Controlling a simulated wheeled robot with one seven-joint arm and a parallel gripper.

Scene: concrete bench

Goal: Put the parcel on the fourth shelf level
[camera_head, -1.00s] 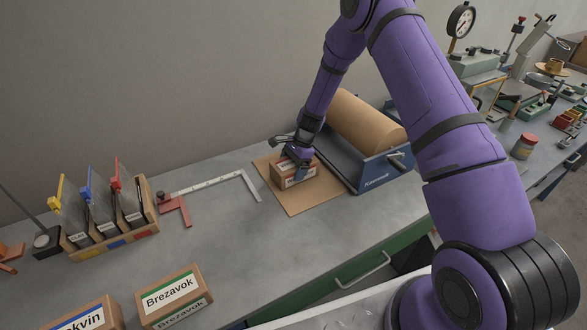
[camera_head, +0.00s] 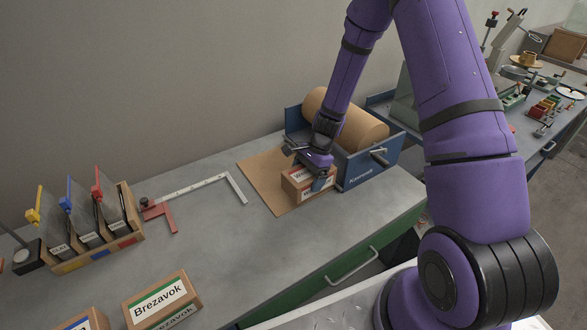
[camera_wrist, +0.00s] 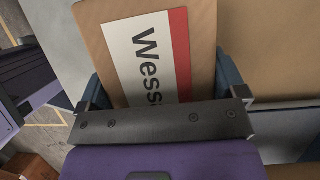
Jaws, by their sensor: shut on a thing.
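The parcel (camera_head: 296,187) is a small brown carton with a white label and a red stripe. In the wrist view the parcel (camera_wrist: 185,55) fills the upper middle, and its label begins "Wess". My gripper (camera_head: 318,181) is shut on it, with one blue finger on each side in the wrist view (camera_wrist: 164,85). The parcel is over or on the right part of a brown paper sheet (camera_head: 262,178), close to the blue roll holder. I cannot tell whether its underside touches the sheet. No shelf shows clearly.
The blue holder (camera_head: 368,172) with its paper roll (camera_head: 355,128) stands right of the parcel. A carton marked Brezavok (camera_head: 160,297), a steel square (camera_head: 195,188) and a wooden rack (camera_head: 95,252) are on the grey bench (camera_head: 215,240). The bench middle is clear.

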